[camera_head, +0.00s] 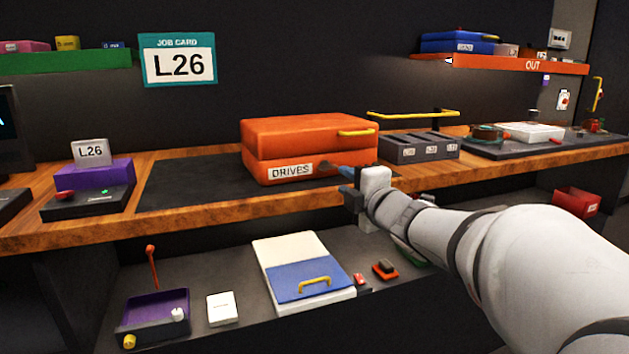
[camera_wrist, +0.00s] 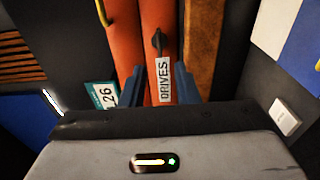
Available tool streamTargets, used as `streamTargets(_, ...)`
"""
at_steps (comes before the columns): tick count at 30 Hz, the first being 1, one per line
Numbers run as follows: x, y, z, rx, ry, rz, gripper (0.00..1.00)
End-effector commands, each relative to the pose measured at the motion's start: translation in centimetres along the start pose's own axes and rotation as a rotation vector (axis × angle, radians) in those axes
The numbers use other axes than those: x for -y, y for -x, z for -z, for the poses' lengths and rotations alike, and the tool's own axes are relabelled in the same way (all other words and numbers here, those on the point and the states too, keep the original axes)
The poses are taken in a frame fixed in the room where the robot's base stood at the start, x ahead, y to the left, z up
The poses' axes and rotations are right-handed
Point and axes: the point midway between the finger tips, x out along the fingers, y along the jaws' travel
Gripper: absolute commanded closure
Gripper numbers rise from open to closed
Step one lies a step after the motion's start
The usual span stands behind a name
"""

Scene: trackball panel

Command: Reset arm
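My gripper (camera_head: 349,183) is at the front of the workbench, close to the orange case labelled DRIVES (camera_head: 310,151). In the wrist view my gripper (camera_wrist: 160,88) has its two blue fingers spread apart, with nothing held between them. The DRIVES label and a dark latch of the orange case (camera_wrist: 126,40) show beyond and between the fingers. I cannot tell whether a fingertip touches the case. My arm reaches in from the lower right of the head view.
The case lies on a dark mat (camera_head: 185,182) on the wooden bench. A grey labelled box (camera_head: 419,148) stands right of it, a purple box (camera_head: 93,173) left. The lower shelf holds a white-and-blue case (camera_head: 303,268) and a purple tray (camera_head: 155,312). An orange OUT shelf (camera_head: 510,63) hangs above.

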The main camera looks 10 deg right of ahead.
Motion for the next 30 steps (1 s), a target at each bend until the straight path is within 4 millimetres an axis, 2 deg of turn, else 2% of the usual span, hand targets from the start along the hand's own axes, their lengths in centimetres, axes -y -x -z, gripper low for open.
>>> streamTargets(4,-1.0,0.2,-0.3,0.029,-0.036,0.016,0.72)
streamTargets(8,-3.1,1.0,-1.2,0.127,-0.158,0.070,0.72)
streamTargets(14,-5.4,3.9,-2.7,0.355,-0.458,0.204,0.72)
streamTargets(19,-6.1,7.5,-2.5,0.549,-0.720,0.330,0.72)
streamTargets(23,-6.7,10.8,-1.4,0.698,-0.915,0.435,0.72)
streamTargets(30,-8.2,17.8,2.7,0.974,-1.242,0.656,0.72)
